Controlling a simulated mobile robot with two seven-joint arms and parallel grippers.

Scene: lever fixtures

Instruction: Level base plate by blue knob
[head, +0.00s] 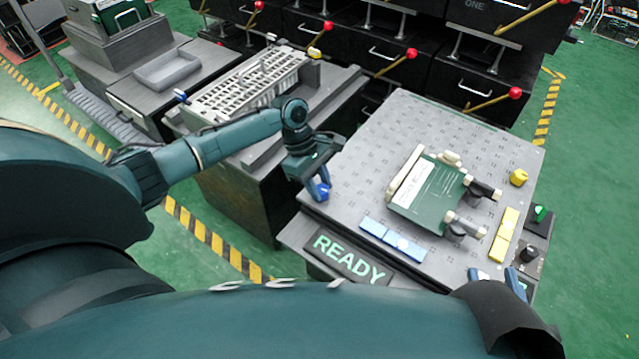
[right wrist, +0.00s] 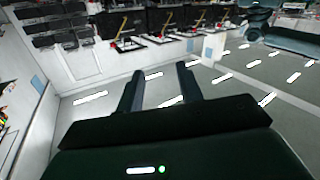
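The grey perforated base plate (head: 470,145) lies on the bench at the right of the head view. The blue knob (head: 323,194) is at its near left corner, partly hidden by my left gripper (head: 318,184). That gripper's fingers are down at the knob; whether they press on it is too small to tell. A blue level (head: 378,232) lies along the plate's front edge, with a pale spot right of its middle. A yellow level (head: 503,240) and a yellow knob (head: 519,177) are on the right side. My right gripper (head: 495,279) is open and empty, also in the wrist view (right wrist: 160,92).
A green panel (head: 432,200) is clamped on the plate. A READY sign (head: 348,258) is at the front, and a control box with a green button (head: 540,213) at the right. Drawers with red-knobbed levers (head: 490,100) stand behind. A slotted rack (head: 250,85) is on the left bench.

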